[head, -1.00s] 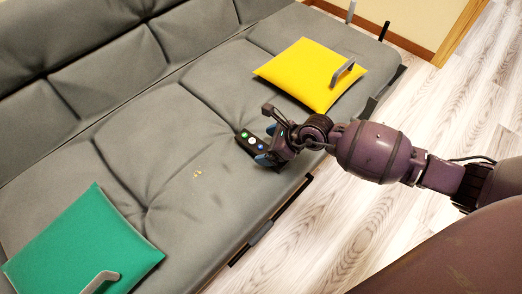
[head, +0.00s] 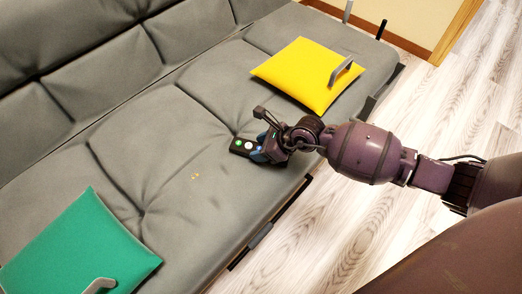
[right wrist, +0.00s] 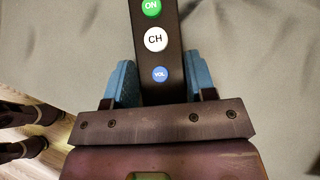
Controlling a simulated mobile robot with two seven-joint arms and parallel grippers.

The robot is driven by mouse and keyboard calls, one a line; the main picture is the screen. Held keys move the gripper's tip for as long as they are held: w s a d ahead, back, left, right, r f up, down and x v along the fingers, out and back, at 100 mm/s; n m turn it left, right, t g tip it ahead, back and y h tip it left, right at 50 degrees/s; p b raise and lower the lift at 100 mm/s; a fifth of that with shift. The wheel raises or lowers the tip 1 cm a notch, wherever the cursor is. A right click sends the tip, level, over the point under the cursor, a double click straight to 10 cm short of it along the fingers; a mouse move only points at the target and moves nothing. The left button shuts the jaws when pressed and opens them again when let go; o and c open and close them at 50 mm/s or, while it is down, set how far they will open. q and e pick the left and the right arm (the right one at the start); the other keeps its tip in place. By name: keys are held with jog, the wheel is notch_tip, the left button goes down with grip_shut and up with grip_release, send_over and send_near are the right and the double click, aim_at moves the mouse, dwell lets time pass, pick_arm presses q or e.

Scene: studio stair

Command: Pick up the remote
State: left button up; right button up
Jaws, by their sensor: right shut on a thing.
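The remote (head: 243,146) is dark with round green, white and blue buttons, and it is at the grey sofa seat (head: 190,120). My right gripper (head: 266,149) is shut on one end of it. In the right wrist view the remote (right wrist: 156,60) stands between the two blue finger pads of my right gripper (right wrist: 153,88), with buttons marked ON, CH and VOL showing. Its lower end is hidden behind the gripper body. I cannot tell whether the remote touches the seat or is slightly above it. My left gripper is not in view.
A yellow cushion (head: 305,75) with a grey handle lies beyond my gripper, and a green cushion (head: 80,245) with a handle lies at lower left. The sofa backrest (head: 60,60) rises behind. Wooden floor (head: 440,120) is at the right.

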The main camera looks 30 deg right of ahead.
pick_arm(q)
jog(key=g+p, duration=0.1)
jog(key=p, duration=0.1)
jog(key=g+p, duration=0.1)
jog(key=p, duration=0.2)
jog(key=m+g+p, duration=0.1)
jog(key=p, duration=0.2)
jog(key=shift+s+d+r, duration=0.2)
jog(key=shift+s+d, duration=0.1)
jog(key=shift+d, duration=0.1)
pick_arm(e)
notch_tip(320, 180, up, 20)
